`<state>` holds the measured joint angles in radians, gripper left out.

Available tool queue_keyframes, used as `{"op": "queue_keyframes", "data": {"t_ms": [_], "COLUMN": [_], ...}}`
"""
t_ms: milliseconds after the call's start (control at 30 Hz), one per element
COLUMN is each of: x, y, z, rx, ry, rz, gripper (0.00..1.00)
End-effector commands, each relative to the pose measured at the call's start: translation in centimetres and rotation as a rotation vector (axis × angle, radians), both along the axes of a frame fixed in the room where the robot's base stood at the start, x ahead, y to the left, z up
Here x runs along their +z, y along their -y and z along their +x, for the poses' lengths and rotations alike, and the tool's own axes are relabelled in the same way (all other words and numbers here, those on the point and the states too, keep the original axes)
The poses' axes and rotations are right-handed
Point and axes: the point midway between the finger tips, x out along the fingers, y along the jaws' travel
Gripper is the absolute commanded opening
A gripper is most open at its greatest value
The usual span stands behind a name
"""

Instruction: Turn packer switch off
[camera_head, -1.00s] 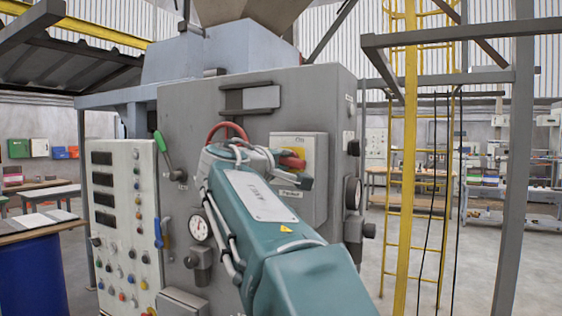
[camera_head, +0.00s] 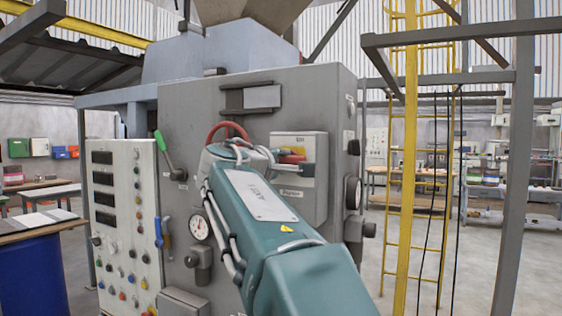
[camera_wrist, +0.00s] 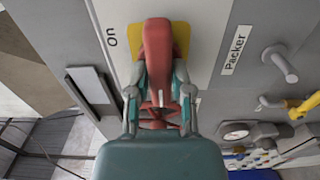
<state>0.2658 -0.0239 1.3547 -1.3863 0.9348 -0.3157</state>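The packer switch is a red handle (camera_wrist: 160,52) on a yellow plate (camera_wrist: 188,38), with an "On" label (camera_wrist: 111,37) and a "Packer" label (camera_wrist: 236,50) beside it. The handle lies crosswise to the line between these labels. My gripper (camera_wrist: 161,82) has one finger on each side of the handle and appears closed on it. In the head view the switch handle (camera_head: 292,158) shows on a grey box (camera_head: 312,205), partly hidden by my gripper (camera_head: 307,172) and wrist.
The grey machine cabinet (camera_head: 235,100) carries a green-handled lever (camera_head: 162,145), a red wheel (camera_head: 226,128) and gauges (camera_head: 200,228). A control panel (camera_head: 125,220) stands at left. A yellow ladder post (camera_head: 408,160) stands on the right, with open floor near it.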

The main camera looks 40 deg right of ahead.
Motion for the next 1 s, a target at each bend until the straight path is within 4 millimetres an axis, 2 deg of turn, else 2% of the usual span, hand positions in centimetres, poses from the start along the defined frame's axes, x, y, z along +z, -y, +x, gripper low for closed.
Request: {"op": "queue_keyframes", "data": {"t_ms": [33, 67, 667, 767, 1000], "x": [-0.2, -0.2, 0.0, 0.0, 0.0], "y": [0.1, 0.1, -0.6, -1.6, -6.0], "z": [0.2, 0.2, 0.0, -0.3, -2.2], "rx": [-0.001, -0.001, 0.0, 0.003, 0.006], "ry": [-0.007, -0.007, 0.0, 0.0, 0.0], "rz": [0.0, 0.0, -0.002, -0.002, -0.003], "gripper": [0.51, 0.63, 0.63, 0.63, 0.63]}}
